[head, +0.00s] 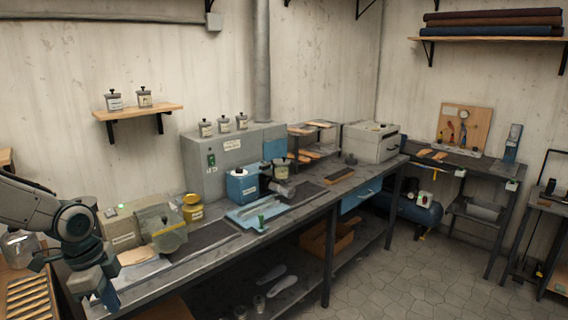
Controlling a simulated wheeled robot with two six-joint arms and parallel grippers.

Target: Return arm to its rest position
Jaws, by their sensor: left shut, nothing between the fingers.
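My left arm comes in from the left edge, its grey links bent at a round joint. My left gripper (107,297) hangs at the lower left with blue-grey fingers pointing down, close to the near left end of the workbench (215,262). The fingers are shut and I see nothing held in them. My right gripper is out of view.
A grey-green machine (160,225) stands behind the gripper, with a yellow pot (192,207) beside it. A blue box (242,187) and a light blue tray (258,214) stand further along the bench. A tray of wooden pieces (27,297) is at far left.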

